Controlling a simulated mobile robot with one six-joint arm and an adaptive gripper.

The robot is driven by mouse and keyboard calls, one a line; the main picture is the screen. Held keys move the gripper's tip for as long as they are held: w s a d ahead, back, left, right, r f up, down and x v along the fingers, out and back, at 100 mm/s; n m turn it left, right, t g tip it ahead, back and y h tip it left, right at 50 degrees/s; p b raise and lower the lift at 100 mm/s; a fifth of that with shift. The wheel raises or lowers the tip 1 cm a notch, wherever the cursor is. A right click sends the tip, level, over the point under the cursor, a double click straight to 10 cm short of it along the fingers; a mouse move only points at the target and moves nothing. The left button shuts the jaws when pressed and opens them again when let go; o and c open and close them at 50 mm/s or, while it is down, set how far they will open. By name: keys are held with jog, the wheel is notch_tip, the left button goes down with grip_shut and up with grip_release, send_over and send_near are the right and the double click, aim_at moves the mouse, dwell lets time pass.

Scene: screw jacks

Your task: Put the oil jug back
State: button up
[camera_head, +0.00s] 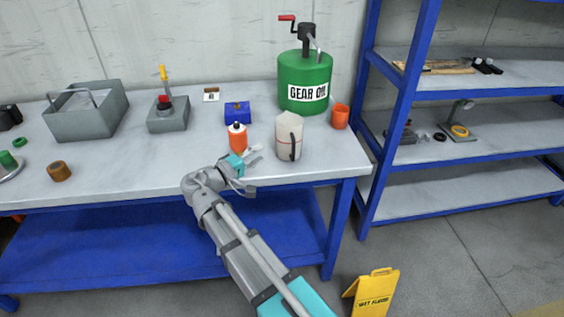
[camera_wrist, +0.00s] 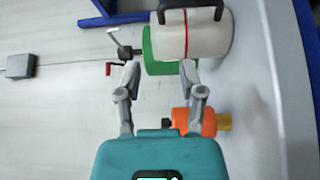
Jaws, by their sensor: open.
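The oil jug looks to be the off-white container (camera_head: 284,138) with a dark handle and a thin red line, upright near the table's front right edge. It also shows in the wrist view, at the top right (camera_wrist: 207,38), ahead of the fingers. My gripper (camera_head: 255,155) is open and empty, just left of the jug and apart from it; its spread fingers (camera_wrist: 158,78) show in the wrist view. An orange bottle (camera_head: 237,138) stands close behind my gripper and is partly hidden by it. The green gear oil drum (camera_head: 303,78) with a red crank stands behind the jug.
An orange cup (camera_head: 341,116) stands right of the jug. A blue box (camera_head: 238,112), a switch box (camera_head: 167,114) and a grey open bin (camera_head: 88,112) stand on the grey table (camera_head: 120,165). A shelf rack (camera_head: 470,85) stands right; a yellow wet floor sign (camera_head: 374,292) is on the floor.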

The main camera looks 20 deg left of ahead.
jog(key=w+d+f+m+g, duration=0.2)
jog(key=w+d+f+g, duration=0.15)
jog(key=d, duration=0.55)
jog(key=w+d+f+m+g+h, duration=0.1)
jog(key=w+d+f+g, duration=0.2)
jog(key=d, duration=0.5)
jog(key=w+d+f+m+g, duration=0.1)
jog(key=d+f+m+g, duration=0.15)
jog(key=d+f, duration=0.45)
jog(key=s+d+f+m+g+y, duration=0.2)
jog(key=d, duration=0.6)
jog(key=s+d+f+m+g+y, duration=0.1)
jog(key=s+d+m+g+y, duration=0.1)
jog(key=d, duration=0.7)
jog(key=s+d+f+m+g+y, duration=0.2)
jog(key=s+d+m+g+y, duration=0.1)
jog(key=d, duration=0.5)
jog(key=shift+s+d+f+g+y, duration=0.3)
jog(key=shift+s+d+g+y, duration=0.15)
jog(key=shift+y, duration=0.25)
